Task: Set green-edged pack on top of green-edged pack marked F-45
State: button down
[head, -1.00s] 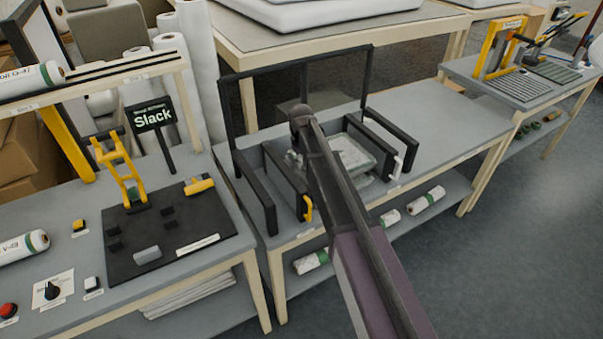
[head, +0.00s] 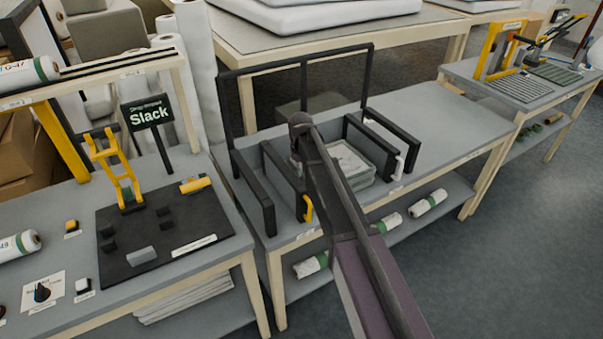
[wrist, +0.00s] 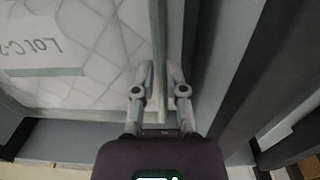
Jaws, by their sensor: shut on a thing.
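In the wrist view, a white quilted pack with a pale green edge (wrist: 105,95) fills the left and centre. It carries a label with upside-down text that I cannot read in full. My gripper (wrist: 160,85) is shut on this pack's green right-hand edge, one finger on each side. In the head view, pale packs with green edges (head: 350,165) show between black upright guides on the middle bench, just right of my arm. They look stacked, but my arm hides their left part and my gripper. No F-45 marking is readable.
Black guide frames (head: 365,140) stand close on the packs' right, others (head: 268,180) to the left, and a tall black frame (head: 228,110) behind. A yellow hook (head: 308,208) is at the bench front. The bench's right part (head: 450,125) is clear. White rolls (head: 430,201) lie below.

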jog(key=c, duration=0.7)
grip_release()
jog(key=shift+r, duration=0.15)
notch_tip(320, 180, up, 12)
jog(key=p, duration=1.2)
jog(key=shift+s+a, duration=0.1)
jog(key=s+d+m, duration=0.2)
jog(key=s+d, duration=0.5)
jog(key=s, duration=0.1)
jog(key=s+d+m, duration=0.2)
jog(key=s+d, duration=0.6)
jog(key=s, duration=0.1)
jog(key=s+d+m, duration=0.2)
jog(key=s+d, duration=0.6)
jog(key=shift+s+d+m, duration=0.1)
jog(key=shift+s+m, duration=0.25)
jog(key=shift+m, duration=0.05)
